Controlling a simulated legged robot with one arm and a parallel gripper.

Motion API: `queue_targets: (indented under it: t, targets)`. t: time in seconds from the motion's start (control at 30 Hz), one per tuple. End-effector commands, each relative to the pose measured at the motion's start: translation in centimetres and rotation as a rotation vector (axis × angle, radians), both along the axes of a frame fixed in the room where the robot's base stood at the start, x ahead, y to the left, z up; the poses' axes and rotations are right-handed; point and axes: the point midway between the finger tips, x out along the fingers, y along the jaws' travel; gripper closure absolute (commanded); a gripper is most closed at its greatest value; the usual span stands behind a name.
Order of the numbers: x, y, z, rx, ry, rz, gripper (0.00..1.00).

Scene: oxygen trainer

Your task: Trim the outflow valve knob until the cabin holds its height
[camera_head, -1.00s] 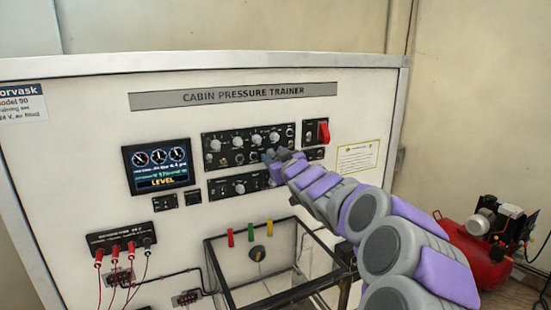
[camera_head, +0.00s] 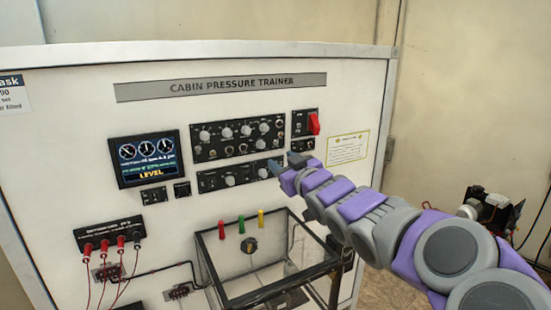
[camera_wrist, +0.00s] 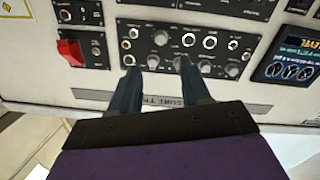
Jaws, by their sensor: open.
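The trainer's upper black control panel (camera_head: 238,139) carries a row of grey knobs, and a lower strip (camera_head: 216,178) carries more. I cannot tell which is the outflow valve knob, as the labels are too small. My gripper (camera_head: 285,163) is open and empty near the panels' right end. In the wrist view, which is upside down, the open fingers (camera_wrist: 158,72) overlap the upper panel's edge, with two knobs (camera_wrist: 153,62) (camera_wrist: 180,62) showing between them. Contact cannot be seen. The display (camera_head: 147,158) shows dials and the yellow word LEVEL.
A red switch (camera_head: 313,123) sits right of the upper panel. A clear box (camera_head: 262,292) with a dark frame projects below the panels. A compressor (camera_head: 490,209) stands on the right, partly behind my arm.

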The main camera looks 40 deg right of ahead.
Motion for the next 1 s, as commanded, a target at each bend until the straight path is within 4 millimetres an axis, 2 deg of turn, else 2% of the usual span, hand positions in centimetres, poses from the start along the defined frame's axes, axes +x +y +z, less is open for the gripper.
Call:
queue_targets:
  t: [0.03, 0.13, 0.33, 1.0]
  targets:
    - [-1.1, 0.2, 0.0, 0.005, -0.004, -0.001, 0.53]
    - [-2.7, 0.7, 0.0, 0.003, -0.003, 0.0, 0.53]
    - [-4.4, 1.1, -0.1, 0.003, -0.001, -0.001, 0.53]
    - [-5.2, 1.2, 0.1, -0.003, 0.001, -0.01, 0.53]
